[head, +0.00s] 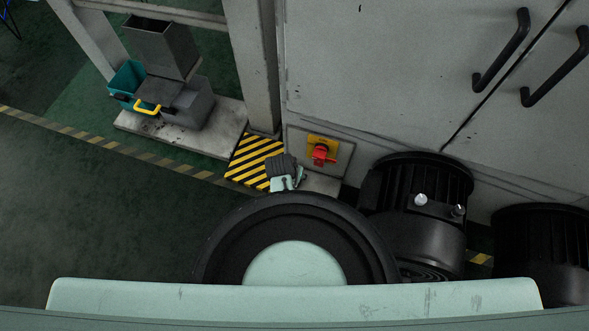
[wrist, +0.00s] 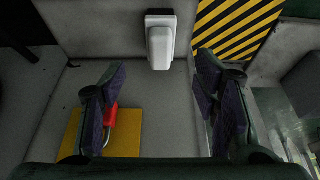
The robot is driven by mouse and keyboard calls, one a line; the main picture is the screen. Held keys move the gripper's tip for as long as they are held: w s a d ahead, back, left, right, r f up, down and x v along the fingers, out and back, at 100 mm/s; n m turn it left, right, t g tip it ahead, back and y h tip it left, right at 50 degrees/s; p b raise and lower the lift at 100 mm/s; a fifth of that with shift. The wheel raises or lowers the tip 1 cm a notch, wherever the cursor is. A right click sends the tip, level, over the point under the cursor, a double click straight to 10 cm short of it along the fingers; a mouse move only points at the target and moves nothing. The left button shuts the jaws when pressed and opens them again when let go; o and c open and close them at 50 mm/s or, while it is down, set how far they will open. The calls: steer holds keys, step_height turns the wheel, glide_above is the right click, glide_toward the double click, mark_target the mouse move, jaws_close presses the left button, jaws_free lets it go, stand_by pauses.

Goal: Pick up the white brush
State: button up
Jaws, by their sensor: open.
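A white, blocky object with a rounded end, which looks like the white brush (wrist: 160,45), is at the top middle of the wrist view, against a grey surface beside the striped panel. Its bristles cannot be made out. My gripper (wrist: 161,74) is open and empty, with its two dark fingers spread left and right. The brush lies ahead, between the lines of the fingers and beyond their tips, not touching them. In the head view my gripper (head: 284,163) is small and partly hidden behind my arm. I cannot make out the brush there.
A yellow-black striped panel (wrist: 238,27) is at upper right. Black motors (head: 415,205), a grey cabinet (head: 400,60) and a post (head: 255,60) stand around my arm.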

steer(key=x, duration=0.9)
steer(key=shift+s+a+f, duration=0.1)
steer(key=shift+s+f, duration=0.05)
steer(key=shift+s, duration=0.05)
steer(key=shift+c, duration=0.3)
steer(key=c, duration=1.2)
